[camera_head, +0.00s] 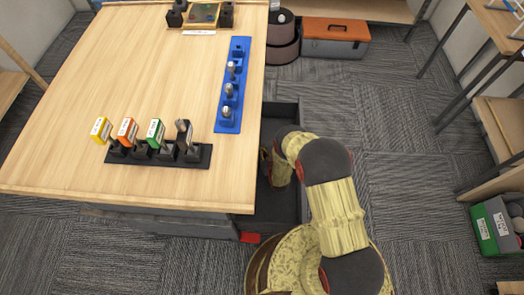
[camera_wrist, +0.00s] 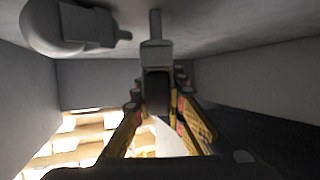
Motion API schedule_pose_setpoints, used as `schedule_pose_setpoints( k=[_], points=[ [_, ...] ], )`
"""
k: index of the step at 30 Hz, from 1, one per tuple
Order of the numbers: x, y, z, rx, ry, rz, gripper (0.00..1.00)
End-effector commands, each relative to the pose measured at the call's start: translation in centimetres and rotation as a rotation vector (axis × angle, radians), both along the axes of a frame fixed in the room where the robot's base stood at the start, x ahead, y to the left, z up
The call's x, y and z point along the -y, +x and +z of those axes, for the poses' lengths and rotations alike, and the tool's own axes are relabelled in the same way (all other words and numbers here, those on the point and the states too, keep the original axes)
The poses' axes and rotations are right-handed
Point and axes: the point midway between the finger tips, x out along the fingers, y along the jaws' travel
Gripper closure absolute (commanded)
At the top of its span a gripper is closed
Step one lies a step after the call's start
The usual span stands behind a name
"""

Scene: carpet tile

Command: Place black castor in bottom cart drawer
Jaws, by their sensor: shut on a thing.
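My gripper (camera_wrist: 158,95) is shut on the black castor (camera_wrist: 157,88), which has a dark wheel and a grey bracket and stem. In the wrist view the castor sits between the yellow fingers, its stem pointing toward the top of the picture. The dark grey cart drawer (camera_head: 284,112) is pulled out from under the wooden top, and my arm reaches down into it. In the head view my gripper is partly hidden by my arm and the table edge, and the castor cannot be made out. Grey walls surround the gripper in the wrist view. I cannot tell whether the castor touches the drawer floor.
A pale castor-like wheel (camera_wrist: 55,25) with a dark bracket lies at the upper left of the wrist view. The wooden top (camera_head: 120,60) carries a blue rack (camera_head: 228,120) and a black holder (camera_head: 205,157).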

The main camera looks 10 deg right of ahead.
Motion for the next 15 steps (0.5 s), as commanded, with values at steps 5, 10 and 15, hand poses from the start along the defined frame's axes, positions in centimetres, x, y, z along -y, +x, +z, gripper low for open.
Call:
schedule_pose_setpoints(
  k=[5, 10, 15],
  points=[
    [-0.02, 0.16, 0.28, 0.003, 0.001, 0.000, 1.00],
    [-0.01, 0.12, -0.12, 0.002, 0.000, 0.000, 1.00],
    [-0.01, 0.11, -0.07, 0.002, 0.000, 0.000, 0.80]
  ],
)
